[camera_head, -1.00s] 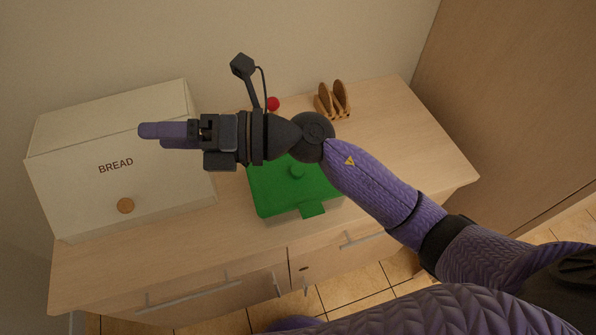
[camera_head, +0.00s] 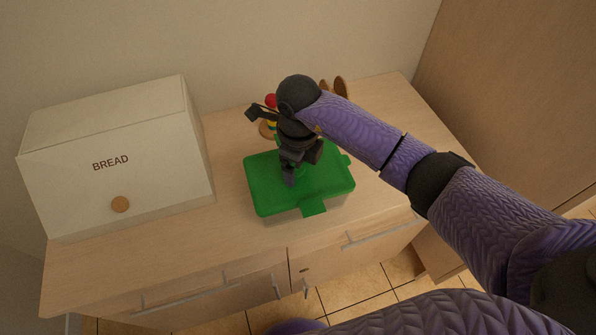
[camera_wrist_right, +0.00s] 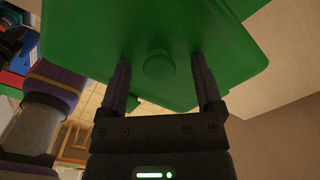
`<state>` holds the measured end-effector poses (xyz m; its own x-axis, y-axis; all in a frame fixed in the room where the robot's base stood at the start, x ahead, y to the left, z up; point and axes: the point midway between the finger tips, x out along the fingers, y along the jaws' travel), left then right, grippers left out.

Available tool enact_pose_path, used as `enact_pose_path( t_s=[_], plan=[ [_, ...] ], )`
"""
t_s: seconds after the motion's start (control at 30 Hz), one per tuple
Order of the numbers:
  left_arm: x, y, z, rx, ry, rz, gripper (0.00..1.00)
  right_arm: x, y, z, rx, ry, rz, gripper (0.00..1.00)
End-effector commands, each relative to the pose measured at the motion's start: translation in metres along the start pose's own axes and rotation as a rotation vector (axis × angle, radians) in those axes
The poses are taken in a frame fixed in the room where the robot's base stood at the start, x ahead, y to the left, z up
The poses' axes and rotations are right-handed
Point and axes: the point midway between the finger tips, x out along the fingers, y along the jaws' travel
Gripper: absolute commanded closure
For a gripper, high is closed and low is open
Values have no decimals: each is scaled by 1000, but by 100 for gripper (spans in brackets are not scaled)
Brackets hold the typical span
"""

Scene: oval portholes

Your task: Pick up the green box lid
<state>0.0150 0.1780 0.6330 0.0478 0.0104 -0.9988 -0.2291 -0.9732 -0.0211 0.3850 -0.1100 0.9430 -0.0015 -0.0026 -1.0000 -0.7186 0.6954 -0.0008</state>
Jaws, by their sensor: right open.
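The green box lid (camera_head: 326,182) lies flat on a pale box on the counter, with tabs at its edges. My right gripper (camera_head: 289,180) is above the lid and points down, open and empty. In the right wrist view, the green lid (camera_wrist_right: 225,55) fills the upper part and its round knob (camera_wrist_right: 159,66) shows between the two open fingers of my right gripper (camera_wrist_right: 161,64). I cannot tell how far the fingertips are from the lid. In the head view the arm partly hides the knob. My left gripper is not in view.
A white bread box (camera_head: 150,155) stands to the left of the lid. A wooden stand (camera_head: 340,88) and a small red object (camera_head: 271,100) are behind, partly hidden by my right arm. The wooden counter (camera_head: 405,130) is clear at the right.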

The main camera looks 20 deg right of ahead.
Motion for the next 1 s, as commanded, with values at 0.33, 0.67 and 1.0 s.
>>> enact_pose_path(
  t_s=[0.33,0.67,1.0],
  plan=[
    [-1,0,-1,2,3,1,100,0,0,0,0,-2,0,50],
    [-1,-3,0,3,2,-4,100,-1,0,0,0,-3,0,100],
    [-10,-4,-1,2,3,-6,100,-32,-1,1,-2,-7,-4,100]
  ],
)
